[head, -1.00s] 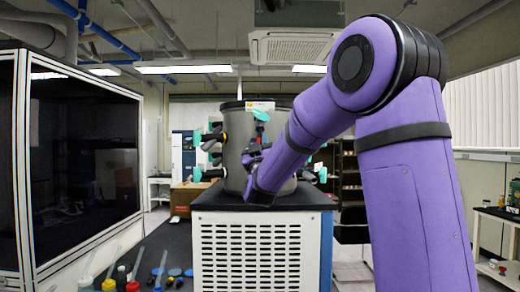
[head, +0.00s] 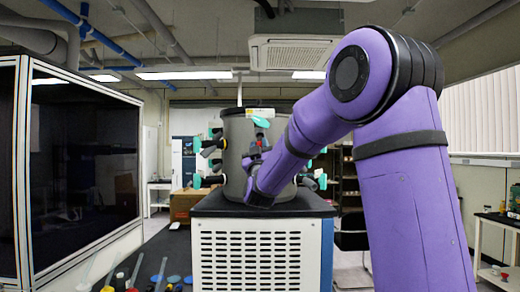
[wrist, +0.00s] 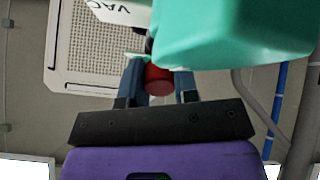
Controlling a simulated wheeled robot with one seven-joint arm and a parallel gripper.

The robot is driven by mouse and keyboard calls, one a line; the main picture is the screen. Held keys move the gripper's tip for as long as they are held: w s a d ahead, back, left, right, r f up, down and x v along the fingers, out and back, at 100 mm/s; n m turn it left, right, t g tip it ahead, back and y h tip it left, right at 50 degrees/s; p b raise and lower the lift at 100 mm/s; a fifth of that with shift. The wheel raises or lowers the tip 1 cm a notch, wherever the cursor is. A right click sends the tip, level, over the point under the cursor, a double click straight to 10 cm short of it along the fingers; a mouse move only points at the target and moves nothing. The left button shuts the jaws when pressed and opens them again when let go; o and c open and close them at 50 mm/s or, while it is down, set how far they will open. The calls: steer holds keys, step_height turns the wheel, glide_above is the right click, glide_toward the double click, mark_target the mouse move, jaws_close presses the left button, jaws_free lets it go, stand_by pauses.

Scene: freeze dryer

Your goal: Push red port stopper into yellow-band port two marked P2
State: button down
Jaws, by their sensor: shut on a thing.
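The red port stopper (wrist: 158,80) sits between the two fingers of my gripper (wrist: 160,82) in the wrist view. My gripper is shut on it, and the far end of the stopper is partly hidden by the turquoise part above it. In the head view my arm reaches to the front of the grey drum chamber (head: 235,150), and my fingers are mostly hidden there. The drum carries several dark ports with turquoise handles (head: 197,181).
A turquoise handle (wrist: 230,30) is close above my fingers in the wrist view, beside a white label (wrist: 113,10). The drum stands on a dark-topped white cabinet (head: 265,250). A dark glass-fronted enclosure (head: 85,160) stands at the left. Several coloured-cap items lie at the lower left.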

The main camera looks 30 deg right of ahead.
mark_target(260, 126)
steer(key=shift+x, duration=1.1)
stand_by(0.6)
